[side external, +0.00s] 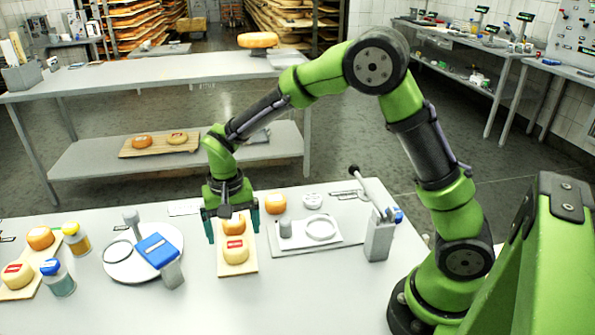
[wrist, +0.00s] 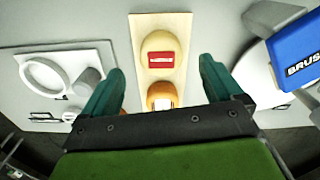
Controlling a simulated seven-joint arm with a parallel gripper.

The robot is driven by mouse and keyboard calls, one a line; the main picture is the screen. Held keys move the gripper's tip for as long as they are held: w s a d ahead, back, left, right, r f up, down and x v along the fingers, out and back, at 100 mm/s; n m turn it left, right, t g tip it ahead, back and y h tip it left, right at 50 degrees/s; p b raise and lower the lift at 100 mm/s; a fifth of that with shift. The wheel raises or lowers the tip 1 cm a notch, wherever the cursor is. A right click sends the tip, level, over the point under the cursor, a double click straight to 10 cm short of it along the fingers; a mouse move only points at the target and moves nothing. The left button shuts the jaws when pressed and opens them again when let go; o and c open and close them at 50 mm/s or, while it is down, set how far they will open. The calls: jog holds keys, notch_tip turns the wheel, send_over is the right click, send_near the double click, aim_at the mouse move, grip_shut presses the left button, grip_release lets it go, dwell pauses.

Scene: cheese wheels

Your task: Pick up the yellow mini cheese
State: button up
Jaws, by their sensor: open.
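A yellow mini cheese (side external: 236,253) with a red label lies on a light wooden board (side external: 238,269) on the near table. In the wrist view the yellow cheese (wrist: 159,43) sits beyond my fingertips, on the board (wrist: 177,20). A more orange cheese (wrist: 160,92) with a pale label lies on the same board, closer to my gripper. My gripper (wrist: 160,72) is open and empty, its fingers on either side of the board. In the side view my gripper (side external: 232,230) is around the orange cheese, which its fingers and palm partly hide; their exact height above the board is unclear.
More cheeses (side external: 17,275) and jars (side external: 57,280) stand far left.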

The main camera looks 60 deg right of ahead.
aim_at(235, 244)
notch_tip(235, 244, down, 5)
jog(key=shift+r, duration=0.1)
jog(key=shift+w, duration=0.1)
jog(key=c, duration=1.2)
